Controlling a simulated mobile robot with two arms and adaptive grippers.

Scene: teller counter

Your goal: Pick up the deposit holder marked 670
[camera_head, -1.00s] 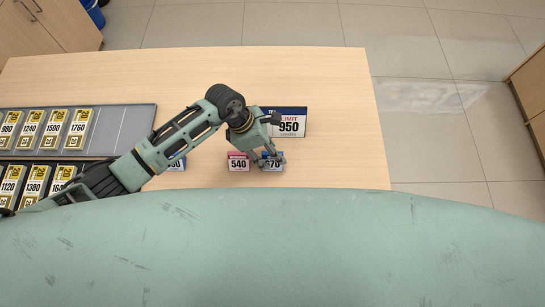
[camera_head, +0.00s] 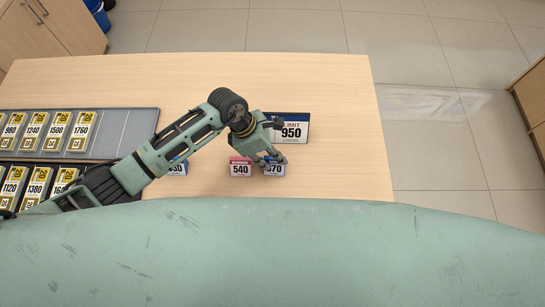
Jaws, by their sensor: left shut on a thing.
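The deposit holder marked 670 (camera_head: 275,170) is a small blue and white block on the wooden counter (camera_head: 330,180). Its first digit is partly hidden by my left gripper (camera_head: 272,158). The left gripper comes from above and its fingers are shut on this holder. I cannot tell whether the holder is clear of the counter. A pink holder marked 540 (camera_head: 240,168) stands just left of it. Another blue holder (camera_head: 178,169), its number partly hidden by my left arm, is farther left. My right gripper is not in view.
A blue and white limit sign reading 950 (camera_head: 293,130) stands right behind the gripper. A grey tray (camera_head: 120,130) with several yellow-labelled cards lies at the left, partly under my arm. The counter's right side is clear.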

